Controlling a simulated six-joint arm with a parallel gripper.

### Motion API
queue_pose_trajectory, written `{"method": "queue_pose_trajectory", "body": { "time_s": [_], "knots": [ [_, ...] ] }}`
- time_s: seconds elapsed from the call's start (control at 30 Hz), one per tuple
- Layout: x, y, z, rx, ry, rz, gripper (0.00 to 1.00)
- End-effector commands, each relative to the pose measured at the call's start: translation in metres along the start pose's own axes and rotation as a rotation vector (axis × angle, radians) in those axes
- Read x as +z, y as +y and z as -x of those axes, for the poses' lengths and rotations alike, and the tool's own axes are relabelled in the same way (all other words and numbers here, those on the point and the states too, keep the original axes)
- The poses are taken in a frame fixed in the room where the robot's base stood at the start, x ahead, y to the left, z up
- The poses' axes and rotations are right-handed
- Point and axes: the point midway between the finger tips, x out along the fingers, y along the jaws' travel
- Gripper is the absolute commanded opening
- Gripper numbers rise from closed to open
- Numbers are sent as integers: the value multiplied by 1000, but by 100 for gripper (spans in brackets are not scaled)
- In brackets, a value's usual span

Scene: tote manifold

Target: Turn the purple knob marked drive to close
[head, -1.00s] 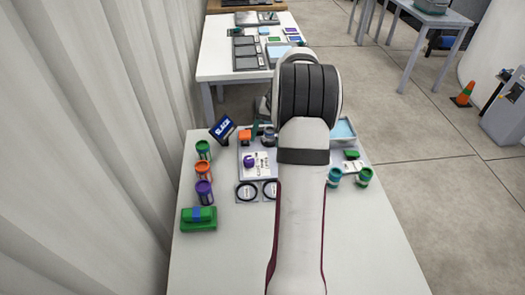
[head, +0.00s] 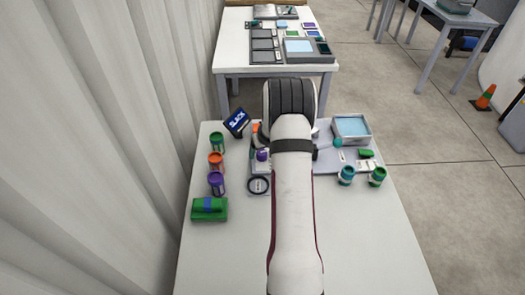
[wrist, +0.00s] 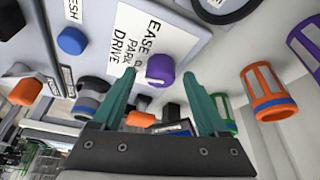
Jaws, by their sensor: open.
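The purple knob (wrist: 160,69) stands on a pale panel, next to a white label (wrist: 150,35) on which I read "EASE", "PARK" and "DRIVE". In the wrist view my gripper (wrist: 159,76) is open, with one teal finger on each side of the knob. I see no clear contact, and how deep the fingers reach is hard to tell. In the head view the purple knob (head: 262,155) shows just left of my arm. The arm hides my gripper and much of the panel there.
Blue (wrist: 71,40), black-and-grey and orange (wrist: 24,91) knobs crowd the panel. Green, orange (head: 216,161) and purple cups and a green block (head: 209,209) stand left. A blue-topped tray (head: 351,128) and two cups stand right.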

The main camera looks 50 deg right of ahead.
Motion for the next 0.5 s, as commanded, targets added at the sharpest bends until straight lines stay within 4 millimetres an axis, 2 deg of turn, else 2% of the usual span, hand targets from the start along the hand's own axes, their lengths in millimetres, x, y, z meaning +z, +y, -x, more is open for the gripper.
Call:
{"method": "queue_pose_trajectory", "body": {
  "time_s": [0.2,0.27,0.5],
  "knots": [
    [0,0,0,0,0,0,76],
    [0,0,0,0,0,0,67],
    [0,0,0,0,0,-1,24]
  ]
}}
